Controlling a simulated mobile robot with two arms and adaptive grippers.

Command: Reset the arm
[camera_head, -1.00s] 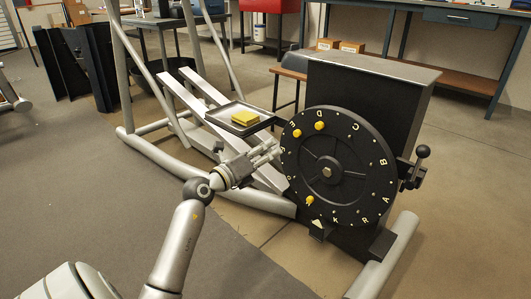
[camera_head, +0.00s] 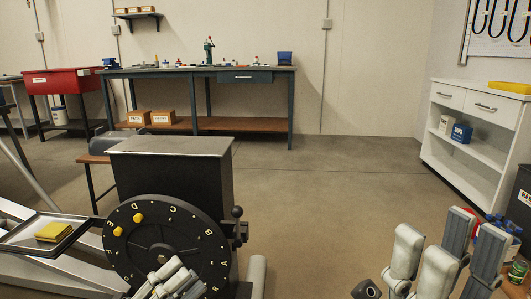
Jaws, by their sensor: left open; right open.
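My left gripper (camera_head: 172,277) is at the bottom of the head view, in front of the lower part of the black lettered dial (camera_head: 160,235). Its pale fingers are apart with nothing seen between them. I cannot tell whether it touches the dial. My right gripper (camera_head: 435,243) stands large and close at the bottom right, with its grey fingers pointing up, spread and empty. Yellow pegs show on the dial's upper left. The rest of both arms is out of view.
A black lever (camera_head: 238,225) sticks out right of the dial. A tray (camera_head: 22,233) with a yellow block (camera_head: 53,231) is at left. A workbench (camera_head: 200,70) stands behind, white shelves (camera_head: 465,155) at right. Cans (camera_head: 517,272) stand behind my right gripper. The middle floor is open.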

